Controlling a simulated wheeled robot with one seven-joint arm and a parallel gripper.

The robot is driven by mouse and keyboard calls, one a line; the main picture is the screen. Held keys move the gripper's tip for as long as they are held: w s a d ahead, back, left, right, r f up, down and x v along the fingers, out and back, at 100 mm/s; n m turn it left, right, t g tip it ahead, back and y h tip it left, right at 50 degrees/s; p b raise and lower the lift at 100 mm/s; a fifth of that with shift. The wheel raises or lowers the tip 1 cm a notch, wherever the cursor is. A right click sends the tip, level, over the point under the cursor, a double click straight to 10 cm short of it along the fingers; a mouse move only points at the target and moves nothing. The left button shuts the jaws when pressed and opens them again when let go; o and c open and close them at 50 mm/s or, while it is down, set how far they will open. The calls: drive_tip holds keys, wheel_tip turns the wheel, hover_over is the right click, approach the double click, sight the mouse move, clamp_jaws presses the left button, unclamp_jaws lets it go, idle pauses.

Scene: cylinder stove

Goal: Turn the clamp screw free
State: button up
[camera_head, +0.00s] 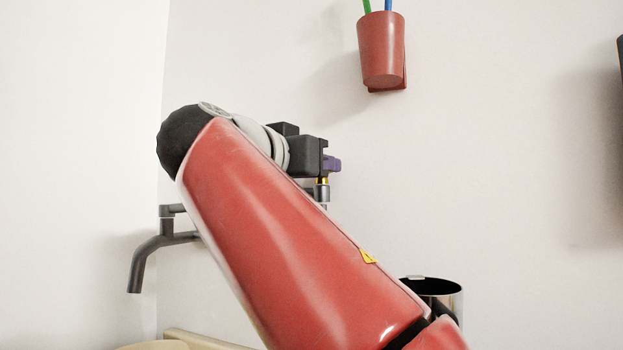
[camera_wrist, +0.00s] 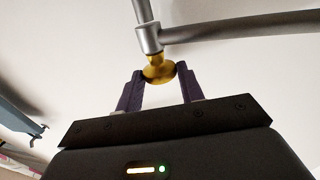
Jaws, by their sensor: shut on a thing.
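The clamp screw, a brass round-headed knob (camera_wrist: 158,72), sits under a grey metal collar (camera_wrist: 149,38) where a vertical rod meets a horizontal bar (camera_wrist: 240,25). My gripper (camera_wrist: 159,77) has dark purple fingers, one on each side of the knob, and is shut on it. In the head view my gripper (camera_head: 332,164) is beyond my red arm, with its purple fingers showing at the right of its black body. A small brass part (camera_head: 322,181) shows just below them. My arm hides most of the clamp and rod in that view.
A grey bent pipe (camera_head: 150,255) shows left of my arm. A shiny metal cylinder (camera_head: 445,292) stands at lower right, partly behind my arm. A red cup (camera_head: 382,50) with green and blue sticks hangs on the wall. The wall between is bare.

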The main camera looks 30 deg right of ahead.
drive_tip(key=shift+s+d+r+n+t+y+p, duration=0.1)
drive_tip(key=shift+s+d+n+t+y+p, duration=0.4)
drive_tip(key=shift+n+t+y, duration=1.45)
drive_tip(key=shift+w+d+f+n+t+y+p, duration=0.2)
drive_tip(key=shift+n+t+y+p, duration=0.8)
drive_tip(key=shift+n+y, duration=1.7)
drive_tip(key=shift+s+d+r+n+t+y+p, duration=0.2)
drive_tip(key=shift+s+d+n+t+y+p, duration=0.25)
drive_tip(key=shift+n+t+y, duration=1.95)
drive_tip(key=shift+w+m+g+y, duration=0.1)
drive_tip(key=shift+m+g+y, duration=0.7)
drive_tip(key=shift+y, duration=0.25)
drive_tip(key=o, duration=1)
drive_tip(key=shift+a, duration=0.15)
drive_tip(key=shift+c, duration=0.2)
